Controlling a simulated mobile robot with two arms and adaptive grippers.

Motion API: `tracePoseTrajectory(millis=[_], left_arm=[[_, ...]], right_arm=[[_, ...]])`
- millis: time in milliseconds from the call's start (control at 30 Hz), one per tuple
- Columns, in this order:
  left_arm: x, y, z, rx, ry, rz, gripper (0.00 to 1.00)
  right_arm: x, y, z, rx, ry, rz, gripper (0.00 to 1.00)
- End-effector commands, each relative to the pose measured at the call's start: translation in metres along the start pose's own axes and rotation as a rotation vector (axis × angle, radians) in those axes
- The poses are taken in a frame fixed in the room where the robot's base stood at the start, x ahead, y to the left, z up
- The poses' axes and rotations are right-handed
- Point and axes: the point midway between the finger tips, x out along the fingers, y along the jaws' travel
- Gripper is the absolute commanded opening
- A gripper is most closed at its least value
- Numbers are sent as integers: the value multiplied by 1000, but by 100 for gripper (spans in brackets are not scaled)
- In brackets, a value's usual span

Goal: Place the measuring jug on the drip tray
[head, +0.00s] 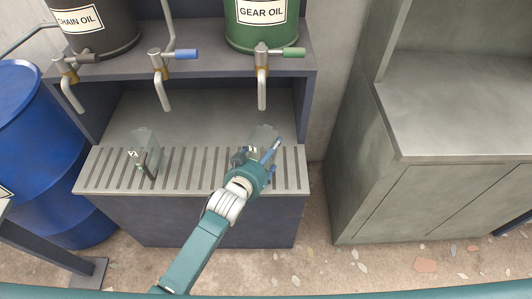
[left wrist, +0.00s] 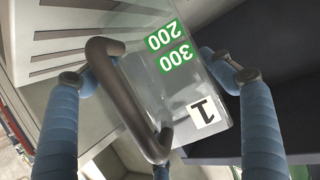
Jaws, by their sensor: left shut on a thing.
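A clear measuring jug (head: 264,134) is at the right end of the slatted drip tray (head: 210,178) in the head view, partly hidden by my left gripper (head: 262,160). In the left wrist view this jug (left wrist: 190,85) shows a white label 1, green 200 and 300 marks and a dark handle (left wrist: 125,95). My left gripper (left wrist: 140,90) is shut on it, blue fingers around the handle side. I cannot tell whether its base touches the tray. A second clear jug (head: 143,142), labelled 2, stands at the tray's left part. My right gripper is not in view.
Taps with a blue lever (head: 186,54) and a green lever (head: 293,52) hang above the tray, below the chain oil (head: 95,30) and gear oil (head: 262,30) drums. A blue barrel (head: 40,130) stands left. A grey cabinet (head: 430,190) stands right. The tray's middle is clear.

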Motion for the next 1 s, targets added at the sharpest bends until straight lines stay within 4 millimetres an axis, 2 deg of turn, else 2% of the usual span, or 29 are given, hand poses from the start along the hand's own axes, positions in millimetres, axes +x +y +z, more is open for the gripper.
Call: tracePoseTrajectory(millis=[67,100,167,567,667,1000], left_arm=[[1,0,1,0,1,0,51],[1,0,1,0,0,0,89],[0,0,1,0,0,0,100],[-5,0,0,0,-1,0,100],[-18,0,1,0,-2,0,100],[-89,0,0,0,-2,0,100]], right_arm=[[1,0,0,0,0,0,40],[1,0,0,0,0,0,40],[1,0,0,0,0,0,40],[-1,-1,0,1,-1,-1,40],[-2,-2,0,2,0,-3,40],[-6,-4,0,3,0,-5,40]])
